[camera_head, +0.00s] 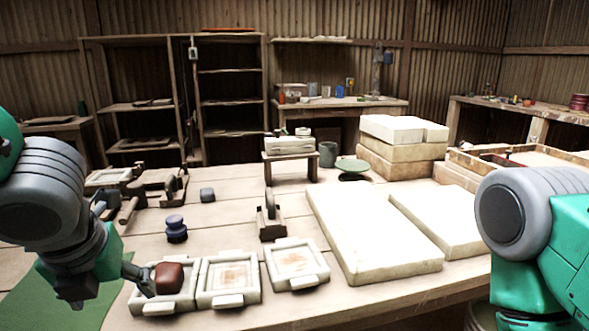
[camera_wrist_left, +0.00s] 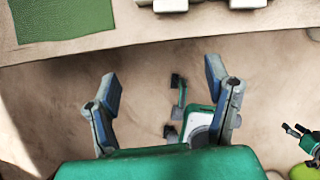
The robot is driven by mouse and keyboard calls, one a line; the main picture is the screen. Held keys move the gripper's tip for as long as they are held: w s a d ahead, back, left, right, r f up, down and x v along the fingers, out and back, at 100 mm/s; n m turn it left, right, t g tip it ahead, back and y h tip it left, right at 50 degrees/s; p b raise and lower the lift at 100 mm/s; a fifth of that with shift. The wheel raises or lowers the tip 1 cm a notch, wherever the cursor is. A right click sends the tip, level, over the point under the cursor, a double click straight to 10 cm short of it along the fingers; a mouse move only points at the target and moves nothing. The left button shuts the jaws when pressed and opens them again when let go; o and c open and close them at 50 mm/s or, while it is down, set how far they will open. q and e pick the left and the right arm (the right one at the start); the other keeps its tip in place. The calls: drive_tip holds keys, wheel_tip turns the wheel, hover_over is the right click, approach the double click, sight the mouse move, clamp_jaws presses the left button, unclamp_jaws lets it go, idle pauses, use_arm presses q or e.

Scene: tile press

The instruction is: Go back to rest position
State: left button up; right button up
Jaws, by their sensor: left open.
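My left gripper (camera_head: 78,290) hangs at the lower left in the head view, over the table's front edge and the green mat. In the left wrist view it (camera_wrist_left: 160,78) is open, with nothing between its fingers and the floor below. My right arm is at the right in the head view, its gripper out of that view. At the right edge of the left wrist view, a small dark two-fingered end, apparently my right gripper (camera_wrist_left: 294,130), shows too small to judge.
A green mat (camera_head: 35,308) lies at left. Large pale slabs (camera_head: 375,245) and stacked blocks (camera_head: 400,150) occupy the right side. A dark blue stamp (camera_head: 176,232) stands mid-left.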

use_arm(q)
drive_tip(key=s+d+f+n+g+h+p, duration=0.2)
drive_tip(key=s+f+n, duration=0.3)
drive_tip(key=f+n, duration=0.4)
drive_tip(key=s+d+f+n+g+h+p, duration=0.1)
drive_tip(key=s+d+f+n+g+h, duration=0.1)
drive_tip(key=s+f+n, duration=0.5)
drive_tip(key=s+a+f+n+y+p, duration=0.1)
drive_tip(key=s+a+f+n, duration=0.2)
drive_tip(key=f+n, duration=0.4)
drive_tip(key=s+a+f+n+y+p, duration=0.1)
drive_tip(key=s+a+f+n, duration=0.3)
drive_tip(key=f+n, duration=0.3)
drive_tip(key=shift+s+a+n+y, duration=0.15)
drive_tip(key=shift+s+n+y, duration=0.15)
drive_tip(key=shift+s+n, duration=0.45)
use_arm(e)
wheel_tip(320, 180, up, 5)
drive_tip(key=shift+s+a+r, duration=0.1)
drive_tip(key=shift+s, duration=0.05)
use_arm(q)
drive_tip(key=shift+w, duration=0.2)
